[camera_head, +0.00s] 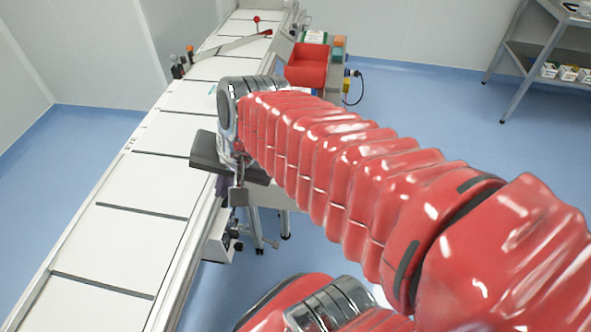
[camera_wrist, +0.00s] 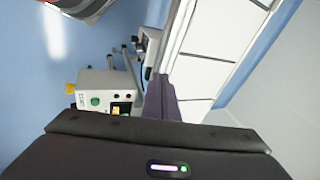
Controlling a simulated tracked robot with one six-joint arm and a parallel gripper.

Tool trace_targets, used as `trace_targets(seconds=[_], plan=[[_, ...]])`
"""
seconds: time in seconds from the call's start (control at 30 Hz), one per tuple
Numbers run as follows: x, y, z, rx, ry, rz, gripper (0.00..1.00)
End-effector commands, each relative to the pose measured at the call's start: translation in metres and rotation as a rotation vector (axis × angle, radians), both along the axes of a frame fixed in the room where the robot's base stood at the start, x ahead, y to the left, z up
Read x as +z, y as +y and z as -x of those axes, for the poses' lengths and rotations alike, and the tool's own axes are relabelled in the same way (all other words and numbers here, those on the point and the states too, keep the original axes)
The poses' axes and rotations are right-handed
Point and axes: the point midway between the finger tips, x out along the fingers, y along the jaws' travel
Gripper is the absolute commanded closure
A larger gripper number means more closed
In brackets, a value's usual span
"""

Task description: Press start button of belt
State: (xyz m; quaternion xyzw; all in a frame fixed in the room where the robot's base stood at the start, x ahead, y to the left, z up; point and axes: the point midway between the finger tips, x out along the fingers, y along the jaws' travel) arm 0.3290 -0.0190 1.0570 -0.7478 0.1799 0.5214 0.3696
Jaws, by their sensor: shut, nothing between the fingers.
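The belt (camera_head: 113,245) is a long white conveyor with dark cross strips, running from the lower left to the top in the head view. It also shows in the wrist view (camera_wrist: 195,78). My gripper (camera_head: 238,196) is shut and empty, above the belt's right edge.
A red bin (camera_head: 306,66) stands by the far part of the belt. A metal shelf (camera_head: 545,50) with small boxes is at the right. Blue floor is open between.

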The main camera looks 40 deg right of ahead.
Motion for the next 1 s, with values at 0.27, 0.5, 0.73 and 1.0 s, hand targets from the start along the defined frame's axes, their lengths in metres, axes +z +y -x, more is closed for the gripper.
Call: trace_targets(seconds=[0.27,0.5,0.73,1.0], plan=[[-0.022,-0.043,-0.031,-0.662,0.107,-0.397,1.0],[-0.04,-0.096,-0.053,-1.234,0.189,-0.751,1.0],[-0.059,-0.163,-0.064,-1.773,0.258,-1.118,1.0],[-0.081,-0.238,-0.06,-2.264,0.323,-1.516,1.0]])
